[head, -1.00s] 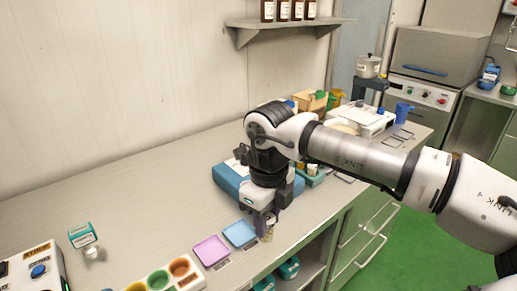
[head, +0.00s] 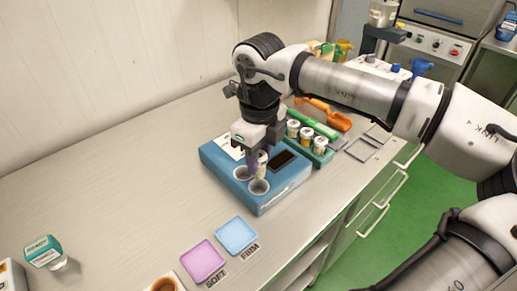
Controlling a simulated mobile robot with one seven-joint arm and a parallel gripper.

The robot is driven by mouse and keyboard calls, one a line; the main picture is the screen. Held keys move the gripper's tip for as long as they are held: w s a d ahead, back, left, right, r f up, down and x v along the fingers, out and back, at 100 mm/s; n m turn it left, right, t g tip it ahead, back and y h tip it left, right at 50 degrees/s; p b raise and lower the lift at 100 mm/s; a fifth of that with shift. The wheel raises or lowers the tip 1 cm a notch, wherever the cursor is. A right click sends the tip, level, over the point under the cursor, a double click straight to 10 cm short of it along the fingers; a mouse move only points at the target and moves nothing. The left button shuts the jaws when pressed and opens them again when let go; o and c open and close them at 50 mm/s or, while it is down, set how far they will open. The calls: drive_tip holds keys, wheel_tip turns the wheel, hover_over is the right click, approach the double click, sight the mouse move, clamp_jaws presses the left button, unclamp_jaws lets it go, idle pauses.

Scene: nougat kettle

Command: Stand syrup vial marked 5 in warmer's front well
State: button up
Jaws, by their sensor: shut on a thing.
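The blue warmer (head: 285,193) sits on the counter with two round wells in its top. One well (head: 241,173) is at the back left, and the front well (head: 259,187) is nearer the counter's front edge. My gripper (head: 257,170) points down over the warmer, just behind the front well. It is shut on a small pale vial (head: 262,160), which looks upright. The fingers partly hide the vial, and no number can be read on it. I cannot tell whether its base touches the warmer.
A green rack (head: 324,158) with capped vials stands right of the warmer. An orange scoop (head: 333,117) lies behind it. Pink (head: 203,262) and blue (head: 236,236) trays lie to the front left. A READY-marked block (head: 43,252) is at far left. Counter left of the warmer is clear.

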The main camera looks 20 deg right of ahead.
sight(259, 178)
drive_tip(key=shift+f+b, duration=1.45)
drive_tip(key=shift+f, duration=1.25)
drive_tip(key=shift+b, duration=0.5)
drive_tip(key=shift+f+b, duration=0.6)
drive_tip(key=shift+f, duration=0.05)
drive_tip(key=o, duration=0.7)
drive_tip(key=shift+r+p, duration=3.35)
drive_tip(key=shift+r, duration=2.2)
